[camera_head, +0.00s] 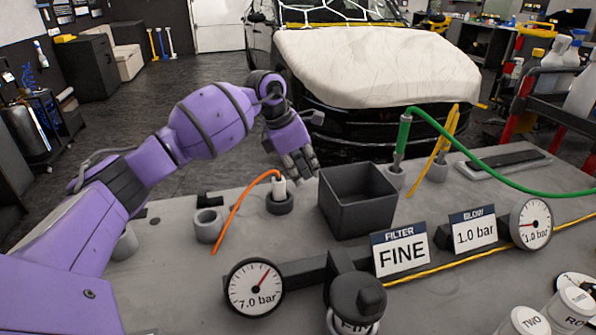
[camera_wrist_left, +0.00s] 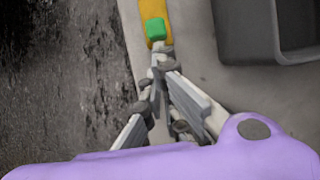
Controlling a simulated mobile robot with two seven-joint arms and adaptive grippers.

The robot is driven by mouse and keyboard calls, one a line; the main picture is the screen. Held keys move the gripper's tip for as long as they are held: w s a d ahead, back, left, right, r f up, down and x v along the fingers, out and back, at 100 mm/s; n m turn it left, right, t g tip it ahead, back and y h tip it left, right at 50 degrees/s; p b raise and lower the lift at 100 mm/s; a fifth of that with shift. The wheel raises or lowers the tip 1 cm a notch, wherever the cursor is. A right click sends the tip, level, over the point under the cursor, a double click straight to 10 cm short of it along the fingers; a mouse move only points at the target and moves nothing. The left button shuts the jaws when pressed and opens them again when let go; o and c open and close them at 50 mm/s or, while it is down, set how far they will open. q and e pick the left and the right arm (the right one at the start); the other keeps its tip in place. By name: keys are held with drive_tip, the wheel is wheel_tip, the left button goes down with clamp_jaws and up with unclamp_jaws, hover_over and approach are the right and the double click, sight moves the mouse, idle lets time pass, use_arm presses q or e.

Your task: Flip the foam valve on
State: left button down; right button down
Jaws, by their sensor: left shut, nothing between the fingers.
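My left gripper (camera_head: 302,166) hangs at the table's far edge, between the white fitting with the orange hose and the dark box. In the left wrist view its fingers (camera_wrist_left: 158,66) are shut and empty. Just beyond the fingertips there is a yellow-orange bar (camera_wrist_left: 148,8) with a green block (camera_wrist_left: 155,30) on it. I cannot tell whether the fingertips touch the block. No label marks the bar as the foam valve, and I cannot make it out in the head view, where the box may hide it. My right gripper is not in view.
The dark open box (camera_head: 357,205) stands right of my gripper and also shows in the left wrist view (camera_wrist_left: 235,45). An orange hose (camera_head: 234,212) runs to the white fitting (camera_head: 279,187). A green-hosed tool (camera_head: 402,137) stands at the right. Gauges and FILTER and BLOW signs line the front.

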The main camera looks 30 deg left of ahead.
use_arm(q)
drive_tip(key=shift+w+d, duration=1.25)
drive_tip(key=shift+w, duration=0.1)
drive_tip(key=shift+s+a, duration=0.15)
